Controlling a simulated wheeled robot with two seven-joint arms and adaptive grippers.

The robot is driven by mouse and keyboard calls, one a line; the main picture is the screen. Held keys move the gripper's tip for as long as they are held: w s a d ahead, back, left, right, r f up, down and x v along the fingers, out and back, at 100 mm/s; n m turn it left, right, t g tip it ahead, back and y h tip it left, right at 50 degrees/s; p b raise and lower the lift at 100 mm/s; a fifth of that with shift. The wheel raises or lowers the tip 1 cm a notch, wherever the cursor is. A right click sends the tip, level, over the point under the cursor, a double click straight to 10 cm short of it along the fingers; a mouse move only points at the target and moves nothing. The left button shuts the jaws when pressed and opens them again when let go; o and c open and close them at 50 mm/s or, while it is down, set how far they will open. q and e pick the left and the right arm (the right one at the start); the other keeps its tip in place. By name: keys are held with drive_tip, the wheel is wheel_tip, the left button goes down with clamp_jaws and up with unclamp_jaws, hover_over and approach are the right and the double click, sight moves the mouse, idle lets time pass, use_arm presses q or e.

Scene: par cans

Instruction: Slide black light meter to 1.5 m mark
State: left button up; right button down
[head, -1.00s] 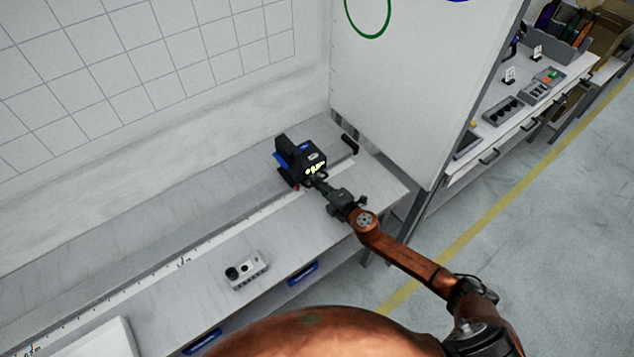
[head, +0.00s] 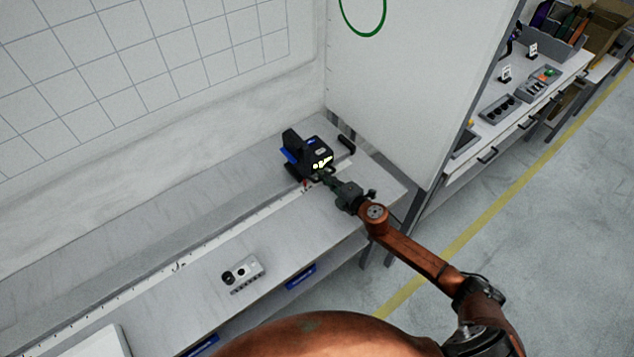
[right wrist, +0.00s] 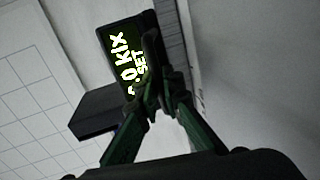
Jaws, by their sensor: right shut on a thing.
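The black light meter (head: 309,152) stands on the scale rail near the bench's right end, with blue on its left side and a lit yellow-green display. A small red pointer (head: 305,184) shows at its foot. My right gripper (head: 323,177) is shut at the meter's front lower side; the exact part gripped is hard to make out. The right wrist view shows the gripper's green fingers (right wrist: 157,92) closed in front of the meter's display (right wrist: 127,70), which reads klx and SET. The 1.5 m mark is not readable. My left gripper is not in view.
The white scale strip (head: 215,242) runs along the bench, with a 1 m label (head: 178,267) left of centre. A small white box with black knobs (head: 243,274) sits in front. A black handle-like piece (head: 346,144) lies right of the meter, near a white panel (head: 410,100).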

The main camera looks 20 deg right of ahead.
drive_tip(key=c, duration=2.1)
unclamp_jaws()
drive_tip(key=shift+s, duration=0.1)
drive_tip(key=v, duration=1.2)
